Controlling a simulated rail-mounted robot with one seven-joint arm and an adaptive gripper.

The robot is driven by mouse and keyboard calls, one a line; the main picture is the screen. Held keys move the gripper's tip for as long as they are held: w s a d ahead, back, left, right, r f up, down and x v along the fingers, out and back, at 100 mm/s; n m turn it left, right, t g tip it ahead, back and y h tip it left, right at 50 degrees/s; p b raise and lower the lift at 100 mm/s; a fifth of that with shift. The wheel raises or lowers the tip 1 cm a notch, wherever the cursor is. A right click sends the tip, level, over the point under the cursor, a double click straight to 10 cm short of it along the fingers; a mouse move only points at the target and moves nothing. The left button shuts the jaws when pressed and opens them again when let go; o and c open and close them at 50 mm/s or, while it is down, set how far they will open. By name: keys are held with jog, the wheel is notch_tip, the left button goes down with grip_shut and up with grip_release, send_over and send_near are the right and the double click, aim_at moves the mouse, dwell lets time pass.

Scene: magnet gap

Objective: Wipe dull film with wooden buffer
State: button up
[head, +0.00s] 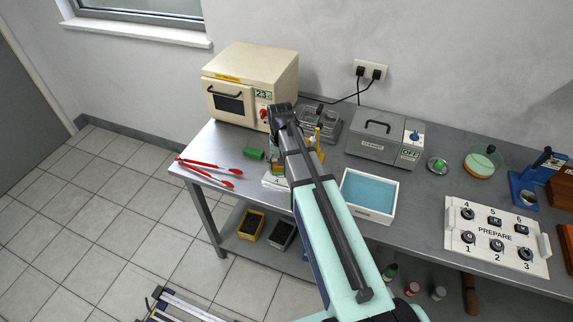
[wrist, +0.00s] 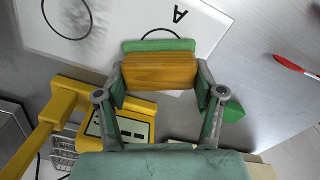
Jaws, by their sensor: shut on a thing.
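My gripper (wrist: 160,78) is shut on the wooden buffer (wrist: 160,71), a brown block with a green layer along its far side. In the wrist view the buffer is over the near edge of a white board (wrist: 120,35) with black ring outlines and a letter A. One ring is partly hidden behind the buffer; I cannot tell whether the buffer touches the board. In the head view the board (head: 272,182) shows only in part, and my arm hides the gripper and buffer.
A yellow device (wrist: 75,110) stands close at the left in the wrist view. A green block (head: 254,154) and red tongs (head: 208,170) lie left of the board. A blue-filled white tray (head: 370,211), a grey cleaner (head: 380,145) and an oven (head: 250,85) stand around.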

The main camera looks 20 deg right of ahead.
jog(key=shift+w+a+f, duration=0.2)
jog(key=shift+w+a, duration=0.9)
jog(key=shift+a, duration=0.3)
jog(key=shift+r, duration=0.15)
jog(key=shift+r+p, duration=1.85)
jog(key=shift+r, duration=1.05)
jog(key=shift+r, duration=1.5)
jog(key=shift+f, duration=0.1)
jog(key=shift+s+a+f+b, duration=0.2)
jog(key=shift+f+b, duration=0.35)
jog(key=shift+f, duration=0.6)
jog(key=shift+s+a+f+b, duration=0.15)
jog(key=shift+f+b, duration=0.35)
jog(key=shift+f, duration=0.65)
jog(key=shift+s+a+f+b, duration=0.15)
jog(key=shift+f+b, duration=0.4)
jog(key=shift+f, duration=0.6)
